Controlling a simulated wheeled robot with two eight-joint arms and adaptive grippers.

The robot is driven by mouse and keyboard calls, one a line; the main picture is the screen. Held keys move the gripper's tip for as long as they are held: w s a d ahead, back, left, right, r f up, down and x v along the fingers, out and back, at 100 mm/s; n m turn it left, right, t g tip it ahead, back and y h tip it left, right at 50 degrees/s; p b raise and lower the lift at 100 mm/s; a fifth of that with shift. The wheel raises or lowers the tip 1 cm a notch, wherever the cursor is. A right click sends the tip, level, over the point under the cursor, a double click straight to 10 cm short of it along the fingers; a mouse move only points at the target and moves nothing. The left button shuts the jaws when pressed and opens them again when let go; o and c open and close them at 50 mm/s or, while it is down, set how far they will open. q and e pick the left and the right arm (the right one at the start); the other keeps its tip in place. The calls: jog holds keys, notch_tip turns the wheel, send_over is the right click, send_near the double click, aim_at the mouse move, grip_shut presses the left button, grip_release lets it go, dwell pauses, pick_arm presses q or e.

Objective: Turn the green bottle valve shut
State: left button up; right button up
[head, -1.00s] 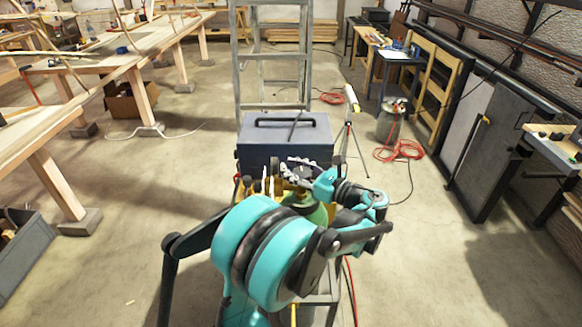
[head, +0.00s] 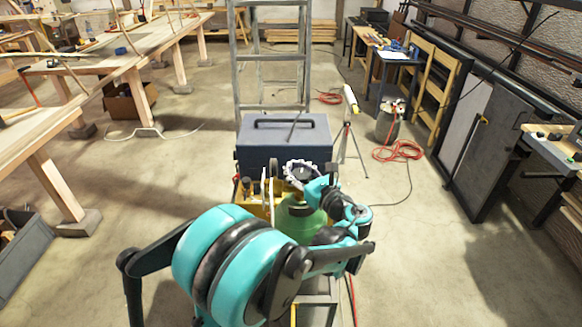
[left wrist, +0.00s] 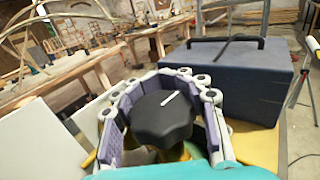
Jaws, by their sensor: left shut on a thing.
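The green bottle (head: 300,222) stands upright in front of the blue-grey box, partly hidden by my left arm. Its valve is a black lobed knob with a white line on top; the knob (left wrist: 160,117) fills the middle of the left wrist view. My left gripper (head: 303,172) is at the valve above the bottle. In the left wrist view its jointed, purple-padded fingers (left wrist: 172,82) curl around the knob, shut on it. The white line points up and to the right there. My right gripper is not in view.
A blue-grey box (head: 285,137) with a black handle stands right behind the bottle. A yellow thing (head: 258,203) is beside the bottle on the left. A metal ladder (head: 270,60) and a tripod (head: 348,140) stand farther back.

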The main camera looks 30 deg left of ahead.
pick_arm(q)
jog(key=shift+w+d+m+t+h+p, duration=0.15)
jog(key=shift+w+d+m+t+h, duration=0.2)
jog(key=shift+m+t+h, duration=1.45)
jog(key=shift+w+d+m+t+h+p, duration=0.2)
jog(key=shift+w+d+m+t+h, duration=0.2)
jog(key=shift+m+t+h, duration=1.4)
jog(key=shift+w+d+m+t+h+p, duration=0.15)
jog(key=shift+w+d+m+t+h, duration=0.2)
jog(key=shift+m+t+h, duration=1.45)
jog(key=shift+d+n+h, duration=0.1)
jog(key=shift+n+h, duration=0.2)
jog(key=shift+h, duration=0.1)
jog(key=o, duration=1.3)
jog(key=shift+o, duration=0.2)
notch_tip(320, 180, up, 10)
jog(key=shift+o, duration=0.3)
